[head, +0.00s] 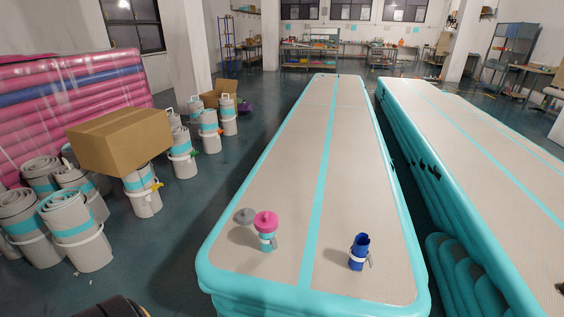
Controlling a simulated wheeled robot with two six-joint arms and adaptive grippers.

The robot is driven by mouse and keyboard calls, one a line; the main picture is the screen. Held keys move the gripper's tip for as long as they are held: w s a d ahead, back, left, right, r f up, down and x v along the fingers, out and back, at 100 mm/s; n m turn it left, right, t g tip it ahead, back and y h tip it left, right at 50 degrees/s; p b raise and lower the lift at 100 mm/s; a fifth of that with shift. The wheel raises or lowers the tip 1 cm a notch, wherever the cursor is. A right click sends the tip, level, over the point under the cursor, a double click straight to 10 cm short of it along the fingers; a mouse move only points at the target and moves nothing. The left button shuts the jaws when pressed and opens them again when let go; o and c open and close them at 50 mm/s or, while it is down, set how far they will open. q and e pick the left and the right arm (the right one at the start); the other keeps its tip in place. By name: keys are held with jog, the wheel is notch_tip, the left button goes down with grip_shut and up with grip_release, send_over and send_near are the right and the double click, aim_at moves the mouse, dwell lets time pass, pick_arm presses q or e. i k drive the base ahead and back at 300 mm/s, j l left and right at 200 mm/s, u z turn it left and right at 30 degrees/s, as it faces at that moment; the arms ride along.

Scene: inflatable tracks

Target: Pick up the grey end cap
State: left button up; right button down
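A grey round cap (244,216) shows on the near end of the middle inflatable track (345,180), just left of and behind a pink-topped piece. I cannot tell whether it lies flat on the track or rests on something. The pink round cap (266,219) sits on top of a short teal and white body (267,241), which stands upright and partly overlaps the grey cap's right edge. A blue cup-like piece (360,250) with a white band stands upright to the right, past the teal centre stripe.
A second inflatable track (470,140) runs along the right, with a narrow gap between. Rolled grey mats (72,222) and a cardboard box (120,141) resting on rolls stand at left. Pink stacked mats (75,95) are behind.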

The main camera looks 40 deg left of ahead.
aim_at(245, 216)
jog(key=u, duration=1.55)
